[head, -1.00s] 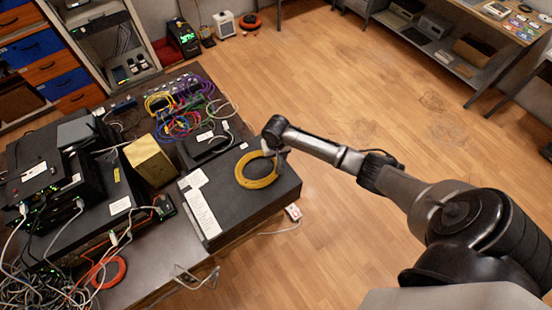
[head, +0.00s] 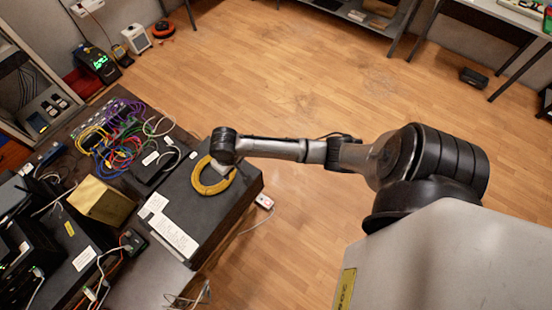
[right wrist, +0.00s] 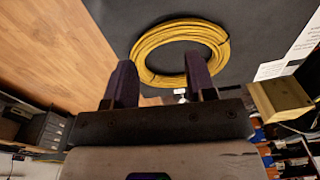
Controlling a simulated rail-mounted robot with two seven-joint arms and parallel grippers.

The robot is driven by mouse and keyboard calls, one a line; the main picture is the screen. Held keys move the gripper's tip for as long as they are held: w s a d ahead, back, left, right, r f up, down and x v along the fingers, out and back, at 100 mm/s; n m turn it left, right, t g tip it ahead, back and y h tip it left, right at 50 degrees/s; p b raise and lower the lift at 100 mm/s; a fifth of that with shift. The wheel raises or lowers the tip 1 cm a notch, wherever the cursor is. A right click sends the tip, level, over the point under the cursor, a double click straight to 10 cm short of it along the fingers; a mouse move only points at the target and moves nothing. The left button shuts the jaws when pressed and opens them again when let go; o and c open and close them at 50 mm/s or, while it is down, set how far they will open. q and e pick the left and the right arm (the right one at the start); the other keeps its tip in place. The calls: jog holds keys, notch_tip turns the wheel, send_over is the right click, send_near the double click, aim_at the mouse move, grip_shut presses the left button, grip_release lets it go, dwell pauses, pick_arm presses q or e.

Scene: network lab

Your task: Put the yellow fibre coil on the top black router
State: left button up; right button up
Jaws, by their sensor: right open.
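The yellow fibre coil (head: 197,177) lies flat on top of a large black box (head: 225,203) with white labels. It also shows in the right wrist view (right wrist: 184,28), just beyond the fingertips. My right gripper (head: 223,167) is over the right part of the coil. In the right wrist view its two fingers (right wrist: 160,62) are spread apart with nothing clamped between them; whether they touch the coil is unclear. Black routers (head: 15,245) stand stacked at the left edge, cut off by the frame, so the top one is only partly visible. My left gripper is out of view.
A tan box (head: 100,202) stands between the routers and the black box. Coloured cables (head: 118,135) and a small black device (head: 155,168) lie behind. Loose grey cables lie at the front. A small white plug (head: 264,201) is beside the box. The floor to the right is open.

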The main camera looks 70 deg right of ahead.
jog(key=s+a+n+t, duration=0.2)
jog(key=s+a+n, duration=0.2)
jog(key=s+a, duration=0.65)
jog(key=s+r+n+t, duration=0.1)
jog(key=s+r, duration=0.3)
jog(key=s, duration=0.6)
jog(key=shift+r+n, duration=0.3)
